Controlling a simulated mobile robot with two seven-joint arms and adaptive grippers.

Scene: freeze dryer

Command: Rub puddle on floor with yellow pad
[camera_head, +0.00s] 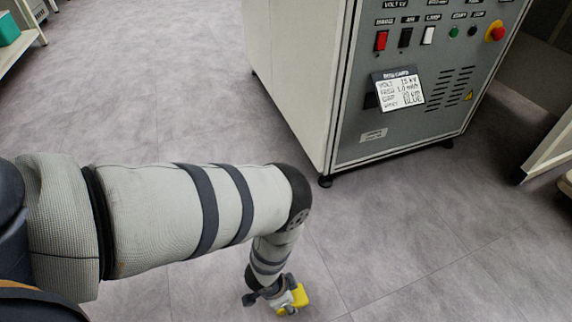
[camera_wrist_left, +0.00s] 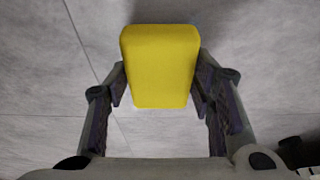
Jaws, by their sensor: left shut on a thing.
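The yellow pad (camera_head: 300,296) is at the end of my left arm, low near the floor at the bottom of the head view. In the left wrist view the pad (camera_wrist_left: 160,66) sits between the two fingers of my left gripper (camera_wrist_left: 158,88), which is shut on it. I cannot tell whether the pad touches the floor. The gripper (camera_head: 284,300) is small and partly hidden by the wrist in the head view. I cannot make out a puddle in either view. My right gripper is not in view.
A grey cabinet (camera_head: 300,80) with switches, a red button and a written card (camera_head: 398,90) stands on short feet ahead of my left arm. Grey tiled floor (camera_head: 160,80) is open to the left and at the lower right. A shelf (camera_head: 18,45) is at the top left.

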